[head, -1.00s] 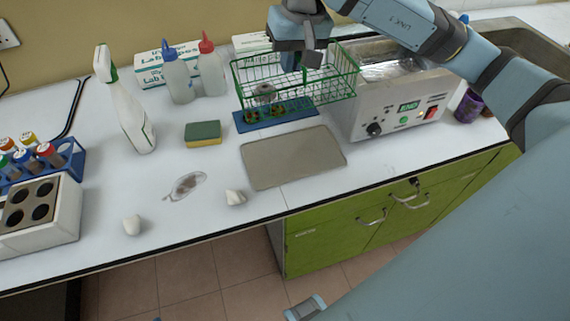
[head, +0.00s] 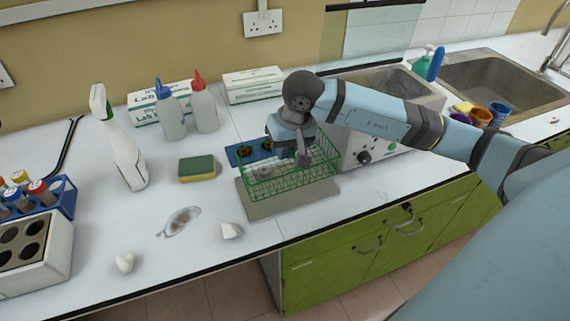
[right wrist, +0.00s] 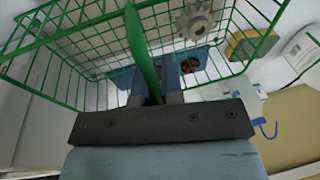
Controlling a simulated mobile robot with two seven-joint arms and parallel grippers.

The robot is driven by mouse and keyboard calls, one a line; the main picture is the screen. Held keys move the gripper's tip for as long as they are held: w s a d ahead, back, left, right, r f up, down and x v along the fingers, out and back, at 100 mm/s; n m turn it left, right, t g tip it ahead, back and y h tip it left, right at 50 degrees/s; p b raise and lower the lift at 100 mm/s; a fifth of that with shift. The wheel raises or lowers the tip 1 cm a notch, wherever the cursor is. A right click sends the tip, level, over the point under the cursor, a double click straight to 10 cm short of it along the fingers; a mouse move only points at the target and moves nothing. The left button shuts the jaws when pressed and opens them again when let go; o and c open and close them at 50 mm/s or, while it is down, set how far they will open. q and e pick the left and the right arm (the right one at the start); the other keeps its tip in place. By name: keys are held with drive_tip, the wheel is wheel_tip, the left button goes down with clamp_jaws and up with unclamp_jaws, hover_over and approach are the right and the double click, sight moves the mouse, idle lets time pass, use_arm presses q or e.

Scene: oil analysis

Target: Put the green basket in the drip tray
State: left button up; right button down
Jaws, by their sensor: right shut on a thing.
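The green wire basket (head: 292,183) is over the flat grey-beige drip tray (head: 262,210); I cannot tell whether it touches the tray. A strip of the tray shows in front of the basket. My right gripper (head: 304,158) is shut on the basket's green handle, which also shows between the fingers (right wrist: 155,85) in the right wrist view, with the basket's wire wall (right wrist: 60,48) around it. A grey gear (right wrist: 198,18) shows through the wires. My left gripper is not in view.
A blue rack (head: 236,156) lies behind the basket, and a white machine with a knob (head: 364,157) stands to its right. A sponge (head: 197,168), spray bottle (head: 128,155) and two squeeze bottles (head: 172,115) are to the left. White pieces (head: 230,231) lie near the front edge.

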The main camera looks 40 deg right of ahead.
sight(284, 169)
drive_tip(key=shift+x, duration=1.05)
wheel_tip(284, 169, down, 2)
drive_tip(key=shift+s+f, duration=0.15)
drive_tip(key=shift+s, duration=0.05)
drive_tip(key=shift+d+f, duration=0.1)
drive_tip(key=shift+f, duration=0.3)
drive_tip(key=c, duration=1.3)
unclamp_jaws()
drive_tip(key=shift+o, duration=0.2)
